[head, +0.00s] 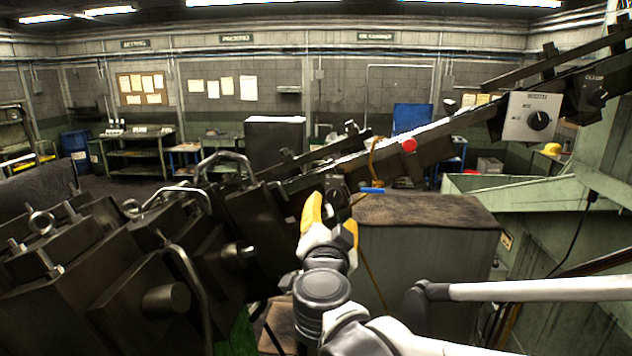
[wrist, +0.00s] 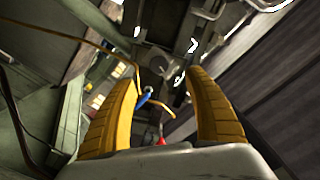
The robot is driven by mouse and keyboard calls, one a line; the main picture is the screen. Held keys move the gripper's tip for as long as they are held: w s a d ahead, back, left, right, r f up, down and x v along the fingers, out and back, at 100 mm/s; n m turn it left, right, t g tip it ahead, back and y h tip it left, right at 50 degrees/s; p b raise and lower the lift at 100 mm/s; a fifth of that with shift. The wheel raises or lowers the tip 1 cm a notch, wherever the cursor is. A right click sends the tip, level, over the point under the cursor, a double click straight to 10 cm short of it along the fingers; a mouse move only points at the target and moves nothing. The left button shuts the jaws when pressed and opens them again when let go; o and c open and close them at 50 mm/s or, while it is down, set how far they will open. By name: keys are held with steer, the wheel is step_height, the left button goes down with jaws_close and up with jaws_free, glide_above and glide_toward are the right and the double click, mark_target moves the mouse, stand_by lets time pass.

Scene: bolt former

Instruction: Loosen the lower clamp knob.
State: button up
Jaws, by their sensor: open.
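My gripper (head: 331,216) is open, its yellow fingers pointing up towards the lower end of the dark sloping rail. In the wrist view the two fingers (wrist: 160,88) stand wide apart with nothing between their pads. A dark round knob (head: 336,197), which looks like the lower clamp knob, sits at the rail's lower end just beyond the fingertips, partly hidden by them. In the wrist view a grey round knob (wrist: 158,65) shows ahead between the fingertips. I cannot see contact. A second dark knob (head: 594,94), under a clamp label, is high on the rail at the right.
A blue-handled lever (head: 372,190) and an orange cable (head: 372,160) are close right of the fingers. A red button (head: 409,146) is on the rail. Dark machine blocks (head: 130,270) with bent handles crowd the left. A cloth-topped cabinet (head: 425,260) stands right of my gripper.

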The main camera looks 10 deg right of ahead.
mark_target(334, 197)
steer(key=b+x, duration=0.1)
steer(key=x, duration=0.3)
steer(key=b+x, duration=0.1)
steer(key=x, duration=0.3)
steer(key=shift+w+d+f, duration=0.2)
steer(key=shift+w+f, duration=0.05)
steer(key=shift+w, duration=0.1)
steer(key=n+p, duration=0.1)
steer(key=n, duration=0.2)
steer(key=shift+a+r+n, duration=0.1)
steer(key=shift+a+n, duration=0.05)
steer(key=shift+n, duration=0.25)
steer(key=n, duration=0.1)
steer(key=s+n, duration=0.1)
steer(key=shift+n+b, duration=0.3)
steer(key=shift+w+n, duration=0.35)
steer(key=shift+n, duration=0.35)
steer(key=shift+s, duration=0.15)
